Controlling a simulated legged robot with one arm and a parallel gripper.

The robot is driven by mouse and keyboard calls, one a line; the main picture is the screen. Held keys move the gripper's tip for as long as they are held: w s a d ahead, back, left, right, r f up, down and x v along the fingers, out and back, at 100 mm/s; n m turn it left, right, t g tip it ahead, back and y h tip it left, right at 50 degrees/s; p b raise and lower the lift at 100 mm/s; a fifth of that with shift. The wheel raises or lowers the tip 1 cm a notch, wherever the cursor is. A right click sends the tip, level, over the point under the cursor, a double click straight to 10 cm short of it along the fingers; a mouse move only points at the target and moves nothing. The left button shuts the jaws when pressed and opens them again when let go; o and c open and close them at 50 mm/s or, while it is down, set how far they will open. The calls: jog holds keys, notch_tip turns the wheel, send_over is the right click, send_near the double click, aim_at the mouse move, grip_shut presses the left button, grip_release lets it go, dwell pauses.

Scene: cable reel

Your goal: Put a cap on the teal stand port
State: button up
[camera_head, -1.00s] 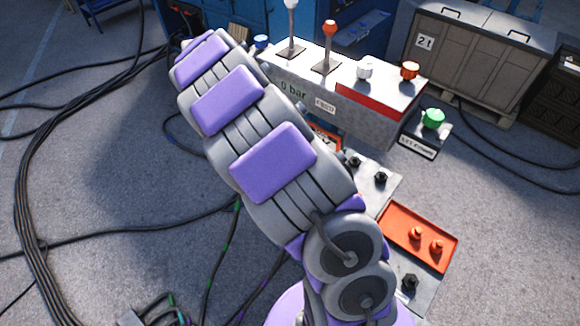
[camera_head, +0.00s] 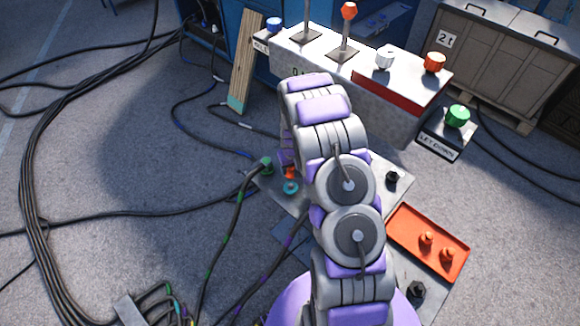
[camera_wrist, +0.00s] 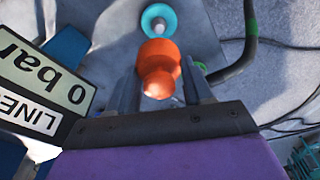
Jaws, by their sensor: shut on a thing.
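My gripper (camera_wrist: 160,82) is shut on an orange cap (camera_wrist: 158,66), with a finger on each side of it in the wrist view. The teal stand port (camera_wrist: 158,20) shows just beyond the cap, with a pale centre; it looks uncapped. In the head view the held cap (camera_head: 290,173) appears right above the teal port (camera_head: 291,187) on the grey stand plate. I cannot tell whether cap and port touch. My arm hides most of my gripper there. Two more orange caps (camera_head: 426,239) (camera_head: 447,255) stand in the red-orange tray (camera_head: 400,219) at the right.
A green connector (camera_head: 266,166) with a cable is close left of the teal port. Black fittings (camera_head: 392,178) (camera_head: 416,290) stand on the plates. A control box (camera_head: 372,125) with levers and knobs stands behind. Cables lie on the floor at left.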

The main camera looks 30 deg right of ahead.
jog(key=shift+d+f, duration=0.1)
jog(key=shift+f, duration=0.45)
jog(key=b, duration=0.2)
send_over(290, 184)
notch_tip(290, 184, down, 5)
jog(key=shift+w+d+f, duration=0.1)
jog(key=shift+d+f, duration=0.1)
jog(key=shift+f, duration=0.95)
jog(key=shift+f, duration=0.2)
jog(key=o, duration=1.2)
jog(key=shift+o, duration=0.2)
